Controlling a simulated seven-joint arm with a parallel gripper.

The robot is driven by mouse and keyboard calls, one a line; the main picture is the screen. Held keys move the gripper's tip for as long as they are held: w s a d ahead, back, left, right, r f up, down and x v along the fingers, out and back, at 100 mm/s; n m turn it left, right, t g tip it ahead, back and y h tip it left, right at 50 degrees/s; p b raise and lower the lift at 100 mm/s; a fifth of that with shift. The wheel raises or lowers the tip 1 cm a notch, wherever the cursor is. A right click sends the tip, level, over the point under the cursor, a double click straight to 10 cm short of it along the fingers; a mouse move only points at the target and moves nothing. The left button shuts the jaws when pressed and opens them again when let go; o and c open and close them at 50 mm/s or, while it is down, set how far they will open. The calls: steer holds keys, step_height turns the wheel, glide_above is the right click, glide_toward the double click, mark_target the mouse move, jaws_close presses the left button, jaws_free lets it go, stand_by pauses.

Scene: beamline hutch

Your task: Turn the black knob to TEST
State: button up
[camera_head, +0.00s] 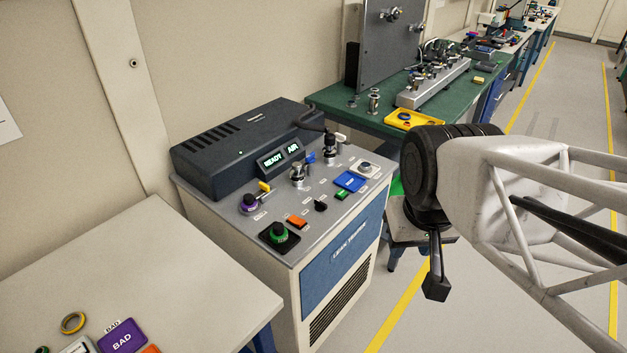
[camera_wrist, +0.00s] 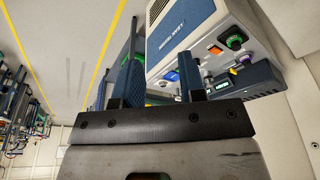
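The small black knob (camera_head: 320,205) sits on the grey sloping top panel of the leak tester cabinet in the head view, between an orange button (camera_head: 297,222) and a green button (camera_head: 342,194). The small labels by it are too small to read, so I cannot tell its setting. My gripper (camera_head: 436,282) hangs to the right of the cabinet, well clear of the knob. In the wrist view its two fingers (camera_wrist: 157,75) stand apart with nothing held between them. The black knob cannot be made out clearly there.
A display (camera_head: 280,156) reads READY AIR. A pale table (camera_head: 170,265) stands front left; a green bench (camera_head: 345,105) stands behind.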

steer(key=w+a+n, duration=0.1)
steer(key=w+n, duration=0.1)
steer(key=w, duration=0.7)
steer(key=n+g, duration=0.3)
steer(key=n, duration=0.4)
glide_toward(322, 202)
steer(key=shift+s+d+f, duration=0.2)
steer(key=shift+s+f, duration=0.1)
steer(key=shift+s, duration=0.35)
steer(key=shift+w+a+f, duration=0.15)
steer(key=shift+w+f, duration=0.25)
steer(key=shift+f, duration=0.15)
steer(key=shift+f, duration=3.75)
jaws_close()
